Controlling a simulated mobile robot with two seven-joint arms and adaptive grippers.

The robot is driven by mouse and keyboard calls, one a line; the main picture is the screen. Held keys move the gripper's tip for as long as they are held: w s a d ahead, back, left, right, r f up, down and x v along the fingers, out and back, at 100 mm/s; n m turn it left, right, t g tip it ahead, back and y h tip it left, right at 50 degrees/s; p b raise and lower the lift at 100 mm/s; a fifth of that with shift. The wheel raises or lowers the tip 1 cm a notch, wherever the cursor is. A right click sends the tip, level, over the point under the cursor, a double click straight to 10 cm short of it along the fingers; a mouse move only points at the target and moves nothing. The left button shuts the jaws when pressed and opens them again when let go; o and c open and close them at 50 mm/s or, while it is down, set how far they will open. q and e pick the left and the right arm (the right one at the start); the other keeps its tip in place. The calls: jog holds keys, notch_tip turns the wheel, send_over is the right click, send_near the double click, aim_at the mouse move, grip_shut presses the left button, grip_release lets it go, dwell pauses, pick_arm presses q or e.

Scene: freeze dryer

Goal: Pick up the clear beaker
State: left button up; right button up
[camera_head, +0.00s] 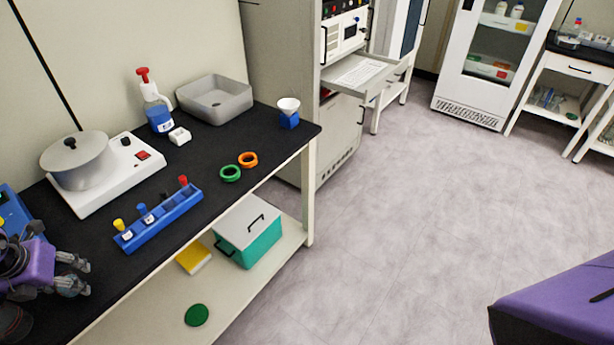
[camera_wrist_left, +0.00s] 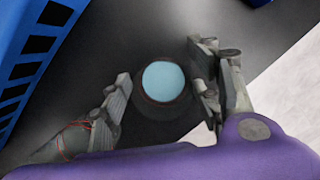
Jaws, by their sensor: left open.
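In the left wrist view, a round vessel with a pale blue inside (camera_wrist_left: 163,82) and a dark, see-through-looking wall stands on the black bench; it appears to be the clear beaker. My left gripper (camera_wrist_left: 163,68) is open, with one finger on each side of the vessel. Gaps show between the fingers and its wall, so it does not look gripped. In the head view the left gripper (camera_head: 75,274) is low over the bench at the left edge. My right gripper is not in view.
A slotted blue basket (camera_wrist_left: 28,58) stands close to the left finger. On the bench are a blue rack (camera_head: 160,219), a hotplate (camera_head: 95,196) with a pot (camera_head: 78,165), green (camera_head: 230,173) and orange (camera_head: 248,160) rings, a wash bottle (camera_head: 158,112) and a grey tub (camera_head: 215,103).

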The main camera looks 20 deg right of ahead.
pick_arm(q)
jog(key=shift+c, duration=0.5)
jog(key=c, duration=1.1)
jog(key=shift+c, duration=0.3)
jog(key=shift+r, duration=0.15)
